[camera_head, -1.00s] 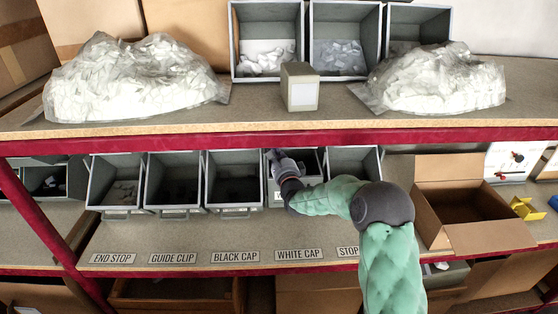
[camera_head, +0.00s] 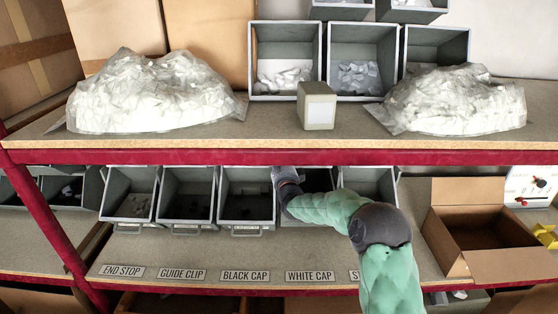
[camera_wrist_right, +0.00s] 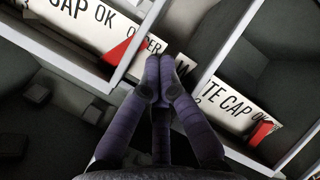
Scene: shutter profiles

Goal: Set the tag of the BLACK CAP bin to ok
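The BLACK CAP bin (camera_head: 233,219) is a grey bin with dark contents, above the shelf label "BLACK CAP" (camera_head: 245,276). In the right wrist view a white tag (camera_wrist_right: 75,22) ending in "CAP OK" and "ORDER" has a red piece (camera_wrist_right: 122,50) between these words; its first word is cut off. My right gripper (camera_wrist_right: 160,62) has its dark fingers together beside this tag's right end, with nothing visible between them. Contact cannot be told. A second tag reading "...TE CAP OK" (camera_wrist_right: 225,100) is to its right, with another red piece (camera_wrist_right: 261,132). My left gripper is not in view.
The END STOP bin (camera_head: 112,208) and GUIDE CLIP bin (camera_head: 172,212) stand to the left. A red shelf edge (camera_head: 250,157) runs above the bins. An open cardboard box (camera_head: 450,247) stands at the right. The shelf before the bins is mostly free.

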